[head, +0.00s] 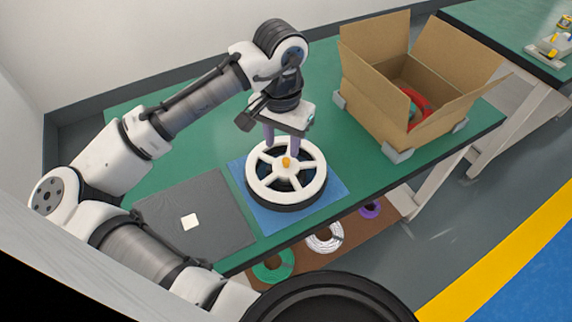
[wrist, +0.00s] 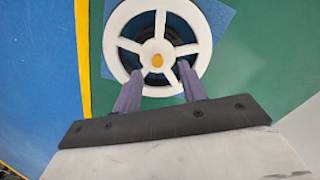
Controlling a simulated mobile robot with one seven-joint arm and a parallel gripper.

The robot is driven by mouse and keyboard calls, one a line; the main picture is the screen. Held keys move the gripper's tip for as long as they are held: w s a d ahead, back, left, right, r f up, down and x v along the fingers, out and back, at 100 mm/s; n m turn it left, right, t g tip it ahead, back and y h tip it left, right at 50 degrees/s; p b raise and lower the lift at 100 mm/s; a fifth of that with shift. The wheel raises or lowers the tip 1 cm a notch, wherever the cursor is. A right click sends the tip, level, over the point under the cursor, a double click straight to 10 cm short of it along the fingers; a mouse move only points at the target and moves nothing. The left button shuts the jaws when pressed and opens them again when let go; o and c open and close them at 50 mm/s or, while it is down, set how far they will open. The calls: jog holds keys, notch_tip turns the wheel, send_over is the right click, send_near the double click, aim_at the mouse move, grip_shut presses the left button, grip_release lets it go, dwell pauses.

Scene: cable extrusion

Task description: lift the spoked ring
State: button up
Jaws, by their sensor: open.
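The spoked ring (head: 262,184) is white with several spokes and an orange hub. It lies over a black round part on a blue mat (head: 328,188) on the green table. It also shows in the wrist view (wrist: 116,45), at the top middle. My gripper (head: 282,151) points down at the ring, with its two purple fingers apart and nothing visible between them. In the wrist view the fingertips (wrist: 158,73) overlap the near part of the ring, on either side of a spoke near the hub. I cannot tell whether they touch it.
An open cardboard box (head: 385,115) holding red and teal items stands at the right. Coils, green (head: 273,268), white (head: 325,238) and purple (head: 370,210), lie on a lower shelf.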

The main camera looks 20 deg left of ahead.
aim_at(286, 160)
jog(key=shift+w+d+f+p, duration=0.1)
jog(key=shift+f+p, duration=0.05)
jog(key=shift+f, duration=0.7)
jog(key=shift+w+d+f+p, duration=0.1)
jog(key=shift+d+f, duration=0.05)
jog(key=shift+f, duration=0.75)
jog(key=shift+w+d+f+p, duration=0.1)
jog(key=shift+f+p, duration=0.05)
jog(key=shift+f, duration=0.7)
grip_shut()
